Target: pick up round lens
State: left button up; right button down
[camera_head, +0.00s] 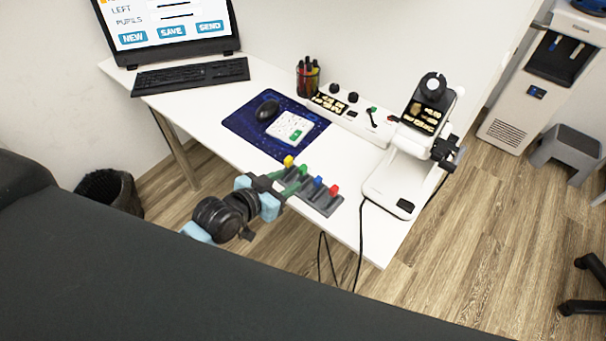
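A grey rack (318,201) stands near the front edge of the white table. It holds several small pieces with coloured tops: yellow (289,161), green (304,170), blue (318,181) and red (334,190). I cannot make out a round lens; these pieces are too small to tell their shape. My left gripper (271,187), with black and light blue parts, is at the table's front edge, right beside the rack's left end and overlapping it in view. Its fingertips are too small and dark to tell whether they are open or hold anything. My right gripper is not in view.
On the table (200,112) are a blue mat (243,124) with a mouse and a white keypad, a keyboard (190,76), a monitor (170,22), a pen cup (307,78), a control panel (352,117) and a white instrument (400,180) at right. A bin (110,190) stands left.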

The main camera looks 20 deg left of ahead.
aim_at(300, 173)
pick_arm(q)
jog(key=shift+x, duration=3.85)
jog(key=shift+r, duration=0.1)
grip_shut()
